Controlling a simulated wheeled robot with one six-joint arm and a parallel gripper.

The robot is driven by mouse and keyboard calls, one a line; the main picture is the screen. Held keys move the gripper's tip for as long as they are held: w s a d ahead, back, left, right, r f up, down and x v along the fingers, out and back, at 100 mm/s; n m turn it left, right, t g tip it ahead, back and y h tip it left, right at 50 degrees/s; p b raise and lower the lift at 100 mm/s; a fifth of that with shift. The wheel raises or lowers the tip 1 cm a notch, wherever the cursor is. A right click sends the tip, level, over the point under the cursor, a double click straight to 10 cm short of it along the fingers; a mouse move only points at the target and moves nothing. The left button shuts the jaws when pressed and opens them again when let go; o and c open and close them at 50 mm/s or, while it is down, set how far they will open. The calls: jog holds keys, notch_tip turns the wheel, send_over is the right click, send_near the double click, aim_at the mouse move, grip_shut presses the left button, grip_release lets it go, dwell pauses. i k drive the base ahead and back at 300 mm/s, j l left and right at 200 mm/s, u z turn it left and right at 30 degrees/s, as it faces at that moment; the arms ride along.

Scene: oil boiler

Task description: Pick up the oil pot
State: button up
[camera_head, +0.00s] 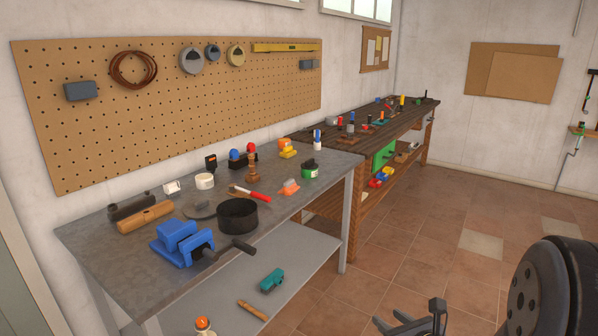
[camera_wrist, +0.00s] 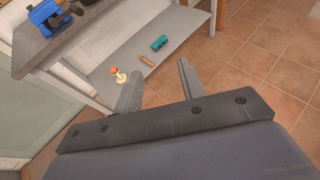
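A dark round open pot (camera_head: 237,216), the one vessel here that looks like the oil pot, stands upright on the grey metal workbench (camera_head: 120,262), behind the blue vise (camera_head: 181,243). I cannot see what is inside it, and I cannot make it out in the wrist view. My gripper (camera_head: 411,316) is at the lower right of the head view, out in front of the bench and well apart from the pot. In the wrist view my gripper (camera_wrist: 158,82) has its two fingers spread with nothing between them, so it is open and empty.
The vise's handle juts past the bench's front edge. Beside the pot lie a red-handled brush (camera_head: 252,194) and a flat grey disc (camera_head: 200,210). A lower shelf (camera_head: 300,262) holds a teal tool (camera_head: 271,281) and an orange-topped item (camera_head: 203,325). Tiled floor is clear to the right.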

aim_at(306, 174)
jog(key=i+l+u, duration=0.15)
jog(key=i, duration=0.45)
jog(key=i+l+u, duration=0.1)
jog(key=i, duration=0.45)
jog(key=i+l+u, duration=0.15)
jog(key=i+l, duration=0.15)
jog(key=i, duration=0.25)
jog(key=i+l+u, duration=0.15)
jog(key=i+l, duration=0.15)
jog(key=i, duration=0.25)
jog(key=i+l+u, duration=0.15)
jog(key=i+l, duration=0.2)
jog(key=i, duration=0.2)
